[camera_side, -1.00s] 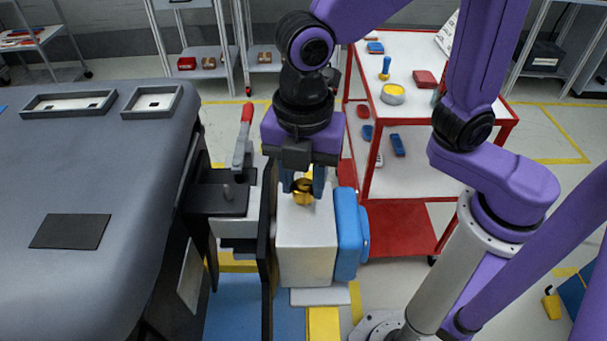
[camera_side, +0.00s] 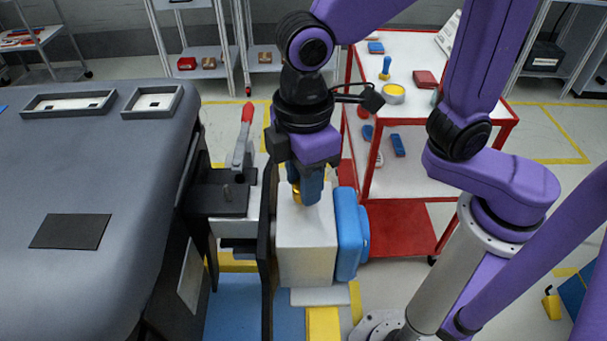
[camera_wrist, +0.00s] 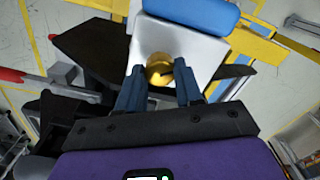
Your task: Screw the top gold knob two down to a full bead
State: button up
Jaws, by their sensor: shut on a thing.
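The gold knob (camera_side: 297,192) sits on top of the white block (camera_side: 307,250), mostly hidden behind my fingers in the side view. In the wrist view the round gold knob (camera_wrist: 159,69) shows between my two blue-grey fingers, with a dark notch at its right. My gripper (camera_side: 307,196) points down at the block's top and is shut on the knob. In the wrist view my gripper (camera_wrist: 158,85) has one finger on each side of the knob. How far the knob is screwed down, and any bead under it, cannot be made out.
A blue part (camera_side: 348,233) is fixed to the block's right side. A red-handled clamp (camera_side: 244,135) stands to the left, beside the grey dashboard (camera_side: 140,180). A red cart (camera_side: 408,100) with small parts stands behind at right.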

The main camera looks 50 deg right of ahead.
jog(key=shift+m, duration=1.6)
jog(key=o, duration=1)
jog(key=shift+o, duration=0.2)
jog(key=shift+r, duration=0.1)
notch_tip(320, 180, up, 17)
jog(key=shift+r, duration=0.15)
jog(key=shift+d, duration=0.1)
